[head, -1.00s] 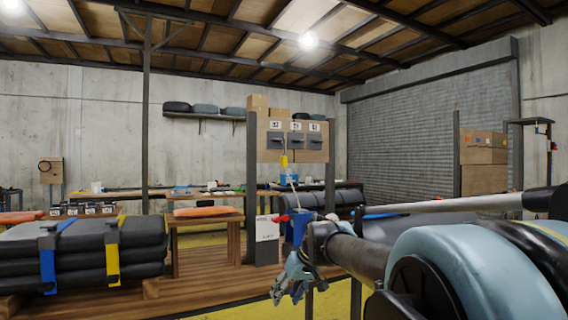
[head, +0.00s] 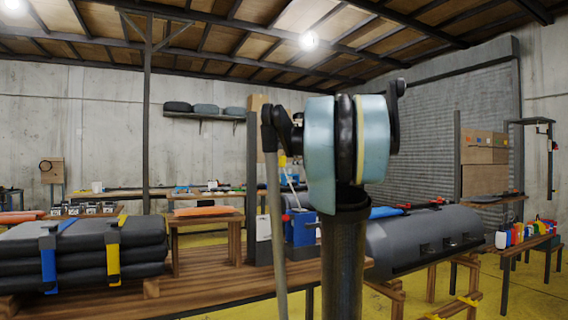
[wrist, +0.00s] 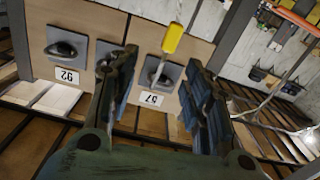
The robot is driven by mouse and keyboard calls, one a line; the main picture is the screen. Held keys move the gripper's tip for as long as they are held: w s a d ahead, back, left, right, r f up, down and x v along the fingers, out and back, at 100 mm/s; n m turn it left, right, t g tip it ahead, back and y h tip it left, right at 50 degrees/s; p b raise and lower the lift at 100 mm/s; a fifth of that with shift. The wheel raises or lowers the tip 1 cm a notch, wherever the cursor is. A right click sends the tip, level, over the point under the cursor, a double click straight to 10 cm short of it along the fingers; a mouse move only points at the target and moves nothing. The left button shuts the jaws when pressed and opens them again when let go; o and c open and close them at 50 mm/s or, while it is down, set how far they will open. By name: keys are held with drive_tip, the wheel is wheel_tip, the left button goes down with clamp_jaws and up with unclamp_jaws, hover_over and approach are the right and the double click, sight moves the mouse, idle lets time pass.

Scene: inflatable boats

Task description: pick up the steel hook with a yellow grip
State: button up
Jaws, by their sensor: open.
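The hook's yellow grip (wrist: 173,38) shows in the wrist view, near the top centre. A thin steel shank runs from it down toward a grey holder (wrist: 160,73) on the brown board; the holder end is hard to make out. My gripper (wrist: 160,60) is open and empty, with one finger to each side of the holder. The grip lies above and slightly right of the middle of the jaws, apart from both fingers. In the head view a small yellow piece (head: 282,161) shows beside my arm, which hides most of the board and my gripper.
A second grey holder (wrist: 68,46) with a label is on the board at left. An upright post (wrist: 236,35) stands right of the board. In the head view, a wooden bench (head: 215,270), stacked black rolls (head: 85,250) and a dark boat tube (head: 415,240) surround the area.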

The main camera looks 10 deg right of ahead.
sight(284, 157)
drive_tip(key=shift+a+x, duration=0.15)
drive_tip(key=shift+x, duration=3.75)
drive_tip(key=shift+a+x, duration=0.15)
drive_tip(key=shift+x, duration=3.8)
drive_tip(key=shift+s+r, duration=0.1)
drive_tip(key=shift+r, duration=0.05)
clamp_jaws()
